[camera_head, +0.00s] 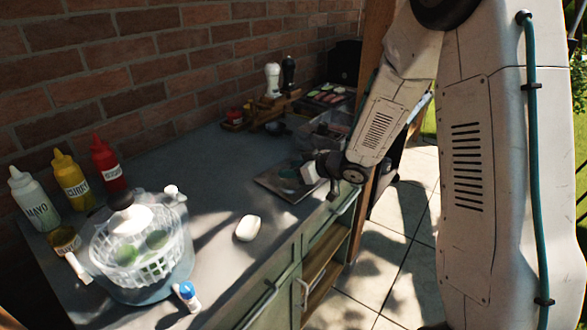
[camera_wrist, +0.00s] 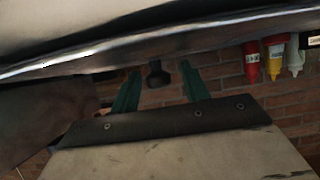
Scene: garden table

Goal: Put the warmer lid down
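My gripper (camera_head: 322,168) is over the far right part of the counter, above a dark square plate (camera_head: 272,186). In the wrist view its two green fingers (camera_wrist: 160,85) are apart. A small black knob (camera_wrist: 155,73) shows between the fingertips, with gaps on both sides. The knob stands against a large shiny metal surface with a bright rim (camera_wrist: 160,45), likely the warmer lid, which fills the top of that upside-down view. I cannot tell whether the knob is between the tips or beyond them. In the head view the lid is not clear behind my gripper.
A clear bowl with a white basket (camera_head: 145,262) stands front left by mayo (camera_head: 35,203), yellow (camera_head: 72,180) and red (camera_head: 108,163) bottles. A white rounded object (camera_head: 248,228) lies mid-counter; a blue-capped bottle (camera_head: 188,296) is at the front. Mid-counter is mostly free. Brick wall behind.

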